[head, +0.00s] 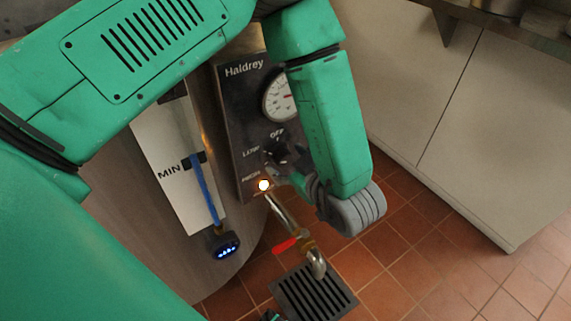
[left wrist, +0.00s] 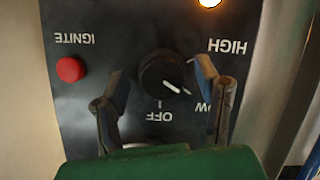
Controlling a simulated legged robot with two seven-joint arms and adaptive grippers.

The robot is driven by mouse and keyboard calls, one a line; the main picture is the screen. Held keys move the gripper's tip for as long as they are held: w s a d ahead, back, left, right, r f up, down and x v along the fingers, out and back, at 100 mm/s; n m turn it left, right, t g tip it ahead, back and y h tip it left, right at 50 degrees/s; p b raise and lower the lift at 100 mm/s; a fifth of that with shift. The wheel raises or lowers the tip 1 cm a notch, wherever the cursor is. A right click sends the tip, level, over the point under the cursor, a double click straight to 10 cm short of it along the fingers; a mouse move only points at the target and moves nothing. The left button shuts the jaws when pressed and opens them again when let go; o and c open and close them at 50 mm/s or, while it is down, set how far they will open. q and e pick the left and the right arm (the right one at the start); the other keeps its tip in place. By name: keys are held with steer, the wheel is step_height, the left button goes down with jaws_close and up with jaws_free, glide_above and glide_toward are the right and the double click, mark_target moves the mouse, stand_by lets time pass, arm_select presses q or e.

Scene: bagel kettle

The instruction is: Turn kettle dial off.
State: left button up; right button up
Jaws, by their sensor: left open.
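The black kettle dial (left wrist: 162,72) sits on the dark control panel (left wrist: 120,45), which appears upside down in the left wrist view. The dial's white pointer line points toward the LOW mark, to the side of OFF. My left gripper (left wrist: 163,85) is open, with one finger on each side of the dial; I cannot tell whether either touches it. In the head view the dial (head: 278,152) is partly hidden beside my left gripper (head: 284,166).
A red ignite button (left wrist: 70,69) is beside the dial. A lit lamp (head: 264,185) glows on the panel. Below are a pipe with a red-handled valve (head: 285,245) and a floor drain (head: 312,292). A round gauge (head: 279,97) is above the dial. White cabinets (head: 500,120) stand at right.

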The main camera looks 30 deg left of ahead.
arm_select(q)
steer(key=shift+w+f, duration=0.1)
steer(key=shift+w, duration=0.05)
steer(key=shift+a, duration=0.4)
steer(key=shift+c, duration=0.8)
steer(key=shift+a+f, duration=0.1)
steer(key=c, duration=1)
steer(key=shift+o, duration=0.2)
steer(key=shift+d+p, duration=0.2)
steer(key=shift+p, duration=0.25)
steer(key=m+g+y+p, duration=0.1)
steer(key=m+g+p, duration=0.1)
steer(key=p, duration=0.5)
steer(key=shift+d+m, duration=0.1)
steer(key=shift+m, duration=0.8)
steer(key=shift+m+g+y+p, duration=0.4)
steer(key=shift+m+g+p, duration=0.2)
steer(key=shift+m+p, duration=0.3)
steer(key=shift+f+m+g+y, duration=0.1)
steer(key=shift+m+g+y, duration=0.45)
steer(key=shift+m, duration=0.85)
